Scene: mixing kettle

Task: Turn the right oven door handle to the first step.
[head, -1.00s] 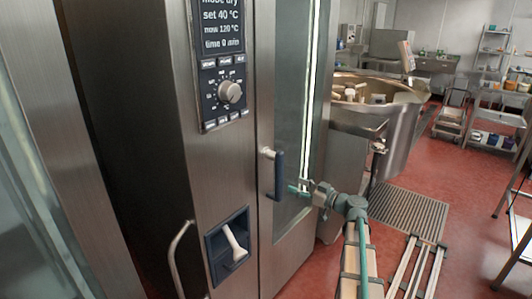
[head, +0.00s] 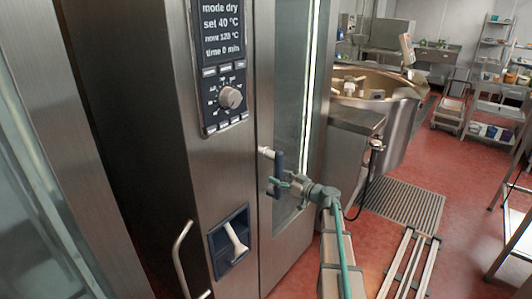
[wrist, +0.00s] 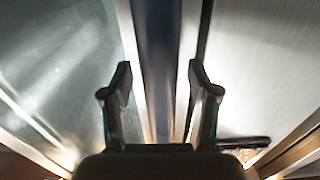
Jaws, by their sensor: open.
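The right oven door handle (head: 279,162) is a dark blue upright bar with a pale metal mount at its top, on the steel and glass oven door (head: 292,95). It hangs roughly vertical in the head view. My gripper (head: 279,185) is at the lower part of the handle, coming from the right. In the wrist view the blue handle (wrist: 158,45) runs upright between the two spread fingers of my gripper (wrist: 160,68), with a gap on each side. The fingers are open; no contact with the handle shows. The handle's lower end is partly hidden by the gripper in the head view.
A control panel (head: 223,70) with a screen and knob is left of the door. Below it is a white lever in a dark recess (head: 229,240), beside a curved metal handle (head: 180,260). A large kettle (head: 400,110) stands behind at the right. Red floor (head: 455,195) is open there.

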